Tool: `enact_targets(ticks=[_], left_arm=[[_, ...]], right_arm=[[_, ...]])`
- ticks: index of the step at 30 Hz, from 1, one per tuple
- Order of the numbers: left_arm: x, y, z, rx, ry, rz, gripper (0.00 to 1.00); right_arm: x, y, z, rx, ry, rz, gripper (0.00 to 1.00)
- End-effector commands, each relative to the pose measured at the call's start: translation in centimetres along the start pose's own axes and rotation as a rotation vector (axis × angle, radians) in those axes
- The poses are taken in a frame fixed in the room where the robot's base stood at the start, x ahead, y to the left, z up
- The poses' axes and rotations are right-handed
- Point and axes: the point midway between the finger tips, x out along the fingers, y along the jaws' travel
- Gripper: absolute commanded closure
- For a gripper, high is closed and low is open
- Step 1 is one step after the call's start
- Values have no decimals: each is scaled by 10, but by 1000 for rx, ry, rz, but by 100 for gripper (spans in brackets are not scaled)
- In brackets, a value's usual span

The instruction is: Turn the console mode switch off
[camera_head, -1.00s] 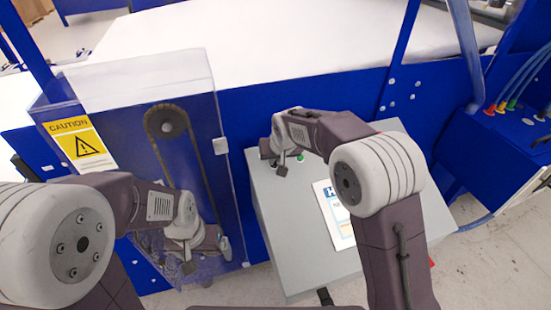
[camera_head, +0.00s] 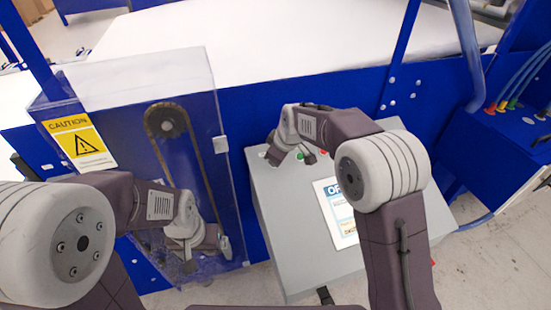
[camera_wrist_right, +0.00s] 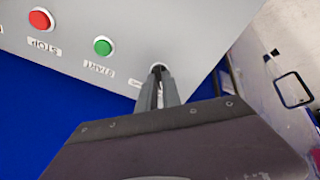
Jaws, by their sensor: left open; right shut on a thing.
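The grey console (camera_head: 290,225) stands in the middle of the head view, with a sign (camera_head: 333,200) on its sloped face. My right gripper (camera_wrist_right: 160,80) reaches to the upper end of the console. In the right wrist view its fingers are shut on the mode switch (camera_wrist_right: 158,68), which is mostly hidden between the fingertips. The label beside the switch is partly covered and unreadable, and the switch position cannot be told. A green START button (camera_wrist_right: 103,47) and a red STOP button (camera_wrist_right: 40,19) sit in line with it. My left gripper (camera_head: 188,260) is open and empty, left of the console.
A clear guard box (camera_head: 190,85) with a chain and sprocket (camera_head: 166,121) and a yellow caution label (camera_head: 80,143) stands left of the console, close to my left arm. A blue frame (camera_head: 355,105) runs behind it. A blue box with hoses (camera_head: 500,150) is at right.

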Motion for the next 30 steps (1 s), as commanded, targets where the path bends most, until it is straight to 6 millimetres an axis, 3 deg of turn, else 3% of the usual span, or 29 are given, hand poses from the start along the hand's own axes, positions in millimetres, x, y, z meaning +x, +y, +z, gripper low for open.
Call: enact_targets(ticks=[23,24,26,30], left_arm=[[2,0,0,0,0,0,6],[2,0,0,0,0,0,6],[2,0,0,0,0,0,6],[2,0,0,0,0,0,6]], right_arm=[[3,-3,4,-95,-11,-21,100],[3,-4,4,-96,-12,-21,86],[3,-4,4,-95,-11,-21,69],[3,-2,3,-94,-9,-18,69]])
